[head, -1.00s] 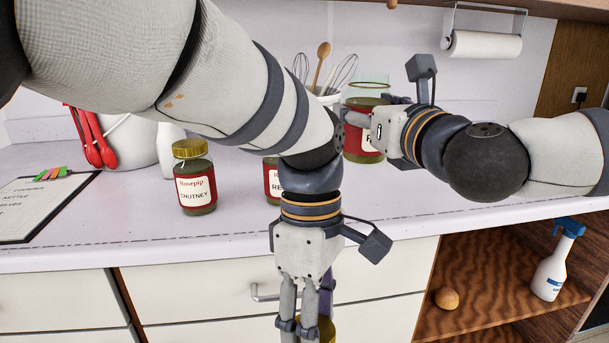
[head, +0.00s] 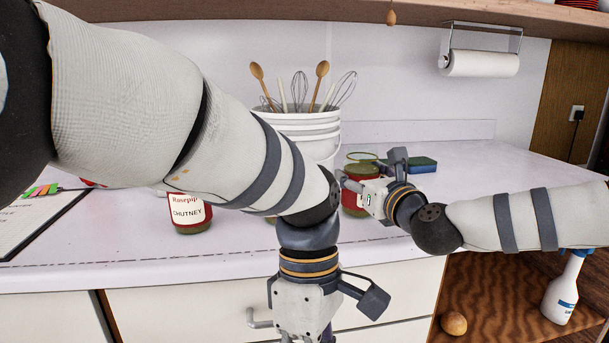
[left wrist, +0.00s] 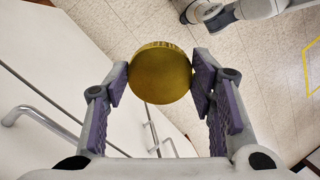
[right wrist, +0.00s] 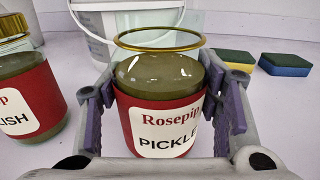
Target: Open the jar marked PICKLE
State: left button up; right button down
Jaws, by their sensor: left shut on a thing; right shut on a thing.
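The jar marked PICKLE (right wrist: 160,105) fills the middle of the right wrist view, upright, with a red label. Its clear glass mouth has a thin gold ring and no lid on it. My right gripper (head: 352,186) is shut around the jar's body, at the counter in the head view. The gold lid (left wrist: 160,72) is in the left wrist view, pinched between the finger pads of my left gripper (left wrist: 160,84). That gripper hangs in front of the drawers, over the floor. Its fingertips and the lid are below the head view's edge.
The CHUTNEY jar (head: 187,211) stands left on the counter (head: 460,190), partly behind my left arm. A jar ending in "ISH" (right wrist: 25,95) is left of PICKLE. A white utensil bucket (head: 318,135) and sponges (head: 423,164) are behind. A clipboard (head: 40,225) lies at left.

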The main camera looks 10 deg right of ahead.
jog(key=shift+f, duration=0.15)
jog(key=c, duration=0.5)
grip_release()
